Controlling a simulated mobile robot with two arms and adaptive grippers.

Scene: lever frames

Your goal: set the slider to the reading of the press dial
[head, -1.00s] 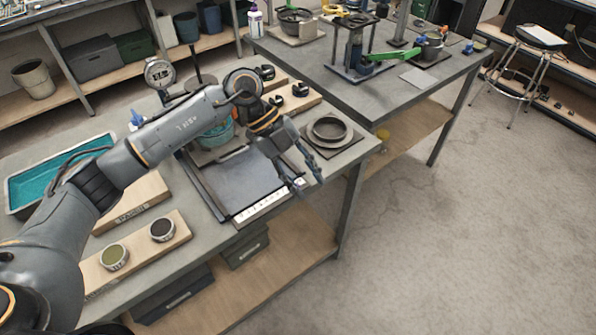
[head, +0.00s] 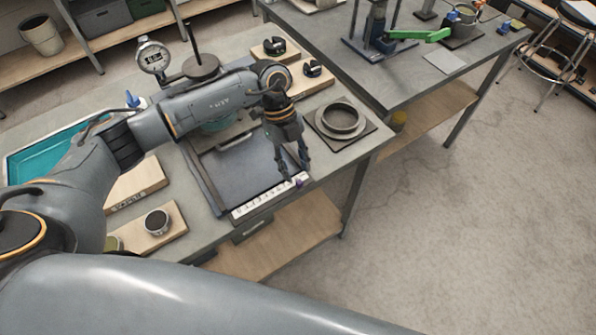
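The press dial (head: 152,56) is a round grey gauge with a pale face at the back left of the near bench; its reading is too small to make out. The press (head: 201,68) stands beside it, partly hidden by my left arm. A white scale strip (head: 262,201) with dark marks runs along the tray's front edge. A small purple piece (head: 299,182), seemingly the slider, sits near the strip's right end. My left gripper (head: 293,172) points down just above it, fingers apart, not clearly touching it. My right gripper is out of view.
A grey tray (head: 240,170) lies behind the strip. A round dish on a dark plate (head: 340,119) is right of my gripper. A second bench (head: 330,40) stands behind.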

